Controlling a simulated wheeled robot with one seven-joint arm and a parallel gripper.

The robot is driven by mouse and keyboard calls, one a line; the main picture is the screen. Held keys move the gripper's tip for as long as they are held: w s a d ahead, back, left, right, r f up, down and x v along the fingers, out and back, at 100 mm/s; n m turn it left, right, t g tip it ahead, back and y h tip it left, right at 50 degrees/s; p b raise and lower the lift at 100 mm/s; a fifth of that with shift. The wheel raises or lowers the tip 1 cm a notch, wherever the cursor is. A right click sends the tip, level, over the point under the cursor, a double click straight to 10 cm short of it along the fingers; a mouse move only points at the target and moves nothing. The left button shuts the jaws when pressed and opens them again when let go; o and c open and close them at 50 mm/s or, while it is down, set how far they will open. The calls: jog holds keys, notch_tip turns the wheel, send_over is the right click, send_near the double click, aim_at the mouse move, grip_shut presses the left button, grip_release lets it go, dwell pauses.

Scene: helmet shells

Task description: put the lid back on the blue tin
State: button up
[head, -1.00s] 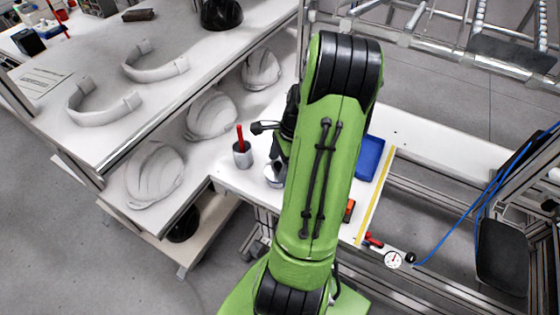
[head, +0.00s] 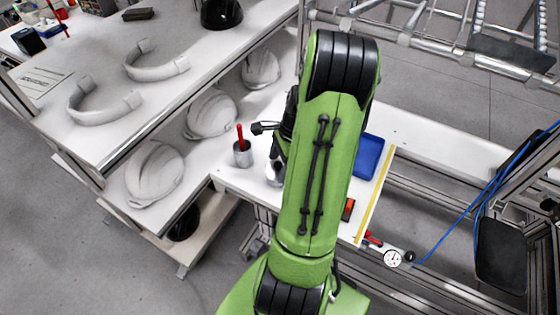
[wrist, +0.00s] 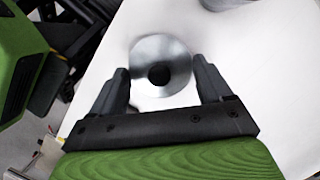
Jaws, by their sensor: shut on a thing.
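A round silver lid (wrist: 144,83) with a black knob at its centre lies between the fingers of my gripper (wrist: 162,78) in the wrist view. My gripper is shut on this lid, with one finger at each side. In the head view a small silver patch (head: 274,172), probably the lid, shows at the left edge of my green arm, over the white table. My arm hides most of the gripper there. I cannot make out the blue tin in either view; it may be behind my arm or under the lid.
A blue tray (head: 366,156) and an orange-black item (head: 348,209) lie right of my arm. White helmet shells (head: 211,115) line the left shelf. A yellow strip (head: 375,195) runs near the table's right edge.

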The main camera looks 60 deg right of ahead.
dwell(0.3)
jog(key=o, duration=0.9)
jog(key=shift+o, duration=0.2)
notch_tip(320, 180, up, 7)
jog(key=p, duration=0.7)
jog(key=shift+r, duration=0.1)
jog(key=shift+c, duration=1)
grip_shut()
